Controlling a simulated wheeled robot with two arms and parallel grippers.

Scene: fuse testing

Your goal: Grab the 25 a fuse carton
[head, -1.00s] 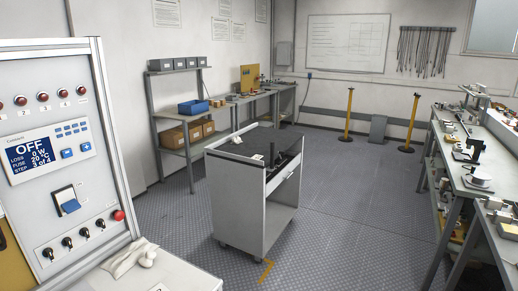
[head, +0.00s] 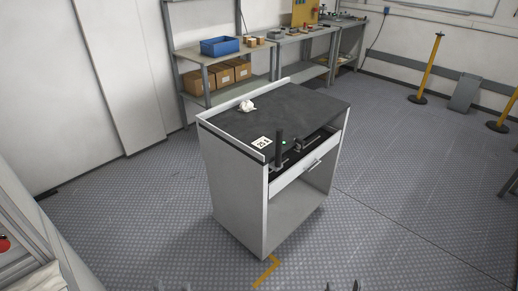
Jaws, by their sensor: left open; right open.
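I cannot make out a carton marked 25 A. Several brown cartons (head: 222,77) stand on the lower shelf of the back bench, with markings too small to read. Small tan boxes (head: 251,42) sit on the bench top beside a blue bin. A white card (head: 263,143) with dark print, not clearly legible, is at the near left corner of the cart top. Only the fingertips of my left gripper (head: 174,287) and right gripper (head: 342,287) show at the bottom edge. Both are open and empty, in front of the cart and apart from it.
A grey cart (head: 233,185) with a black top stands in the middle. A white crumpled item (head: 247,106) lies on it. Its front drawer (head: 306,166) holds dark parts. The blue bin (head: 220,46) is behind. Yellow posts (head: 429,65) stand back right. Floor right of the cart is clear.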

